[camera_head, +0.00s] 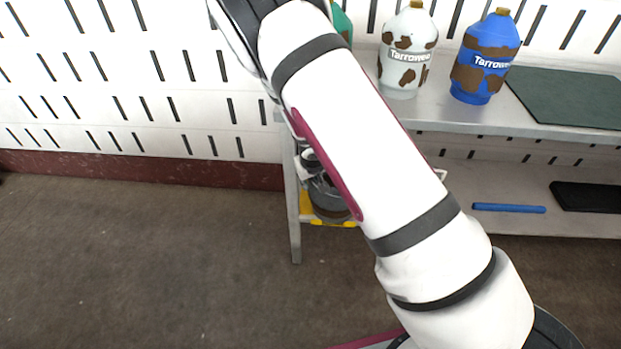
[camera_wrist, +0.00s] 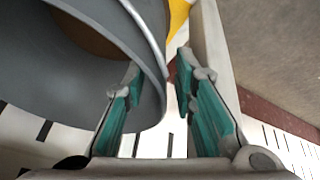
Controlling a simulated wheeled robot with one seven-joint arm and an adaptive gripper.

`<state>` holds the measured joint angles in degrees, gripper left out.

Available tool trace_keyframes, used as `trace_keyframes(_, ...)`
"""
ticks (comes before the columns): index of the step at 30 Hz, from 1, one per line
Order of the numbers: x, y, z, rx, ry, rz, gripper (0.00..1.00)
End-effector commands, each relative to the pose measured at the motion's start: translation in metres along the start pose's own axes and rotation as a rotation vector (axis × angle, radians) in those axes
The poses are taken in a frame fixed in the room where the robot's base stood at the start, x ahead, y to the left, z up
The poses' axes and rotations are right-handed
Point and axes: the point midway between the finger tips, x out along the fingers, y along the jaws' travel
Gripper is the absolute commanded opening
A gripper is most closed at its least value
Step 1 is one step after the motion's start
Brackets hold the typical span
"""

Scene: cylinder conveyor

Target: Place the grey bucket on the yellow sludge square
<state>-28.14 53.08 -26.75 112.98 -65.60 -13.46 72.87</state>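The grey bucket (camera_head: 328,199) is partly hidden behind my arm in the head view, at the left end of the lower shelf. Yellow of the sludge square (camera_head: 320,223) shows in front of and to the left of its base. I cannot tell whether the bucket touches it. In the wrist view the bucket (camera_wrist: 105,105) fills the upper left, with brown inside, and a yellow corner (camera_wrist: 178,16) shows beside it. My gripper (camera_wrist: 160,85) has its teal-padded fingers apart, on either side of the bucket's rim, with a gap visible. In the head view the gripper (camera_head: 311,163) is mostly hidden.
A white bottle (camera_head: 402,60) and a blue bottle (camera_head: 484,62), both with brown stains, stand on the upper shelf beside a dark green mat (camera_head: 570,97). A blue bar (camera_head: 509,208) and a black tray (camera_head: 588,197) lie on the lower shelf. The floor at left is clear.

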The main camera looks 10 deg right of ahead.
Motion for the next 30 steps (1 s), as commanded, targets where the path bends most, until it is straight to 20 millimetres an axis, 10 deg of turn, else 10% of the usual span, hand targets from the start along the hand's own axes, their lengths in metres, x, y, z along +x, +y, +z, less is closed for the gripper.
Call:
trace_keyframes(18,-0.102,0.000,-0.002,0.003,0.002,-0.002,0.25)
trace_keyframes(30,-0.122,0.000,-0.001,0.001,-0.001,0.000,0.25)
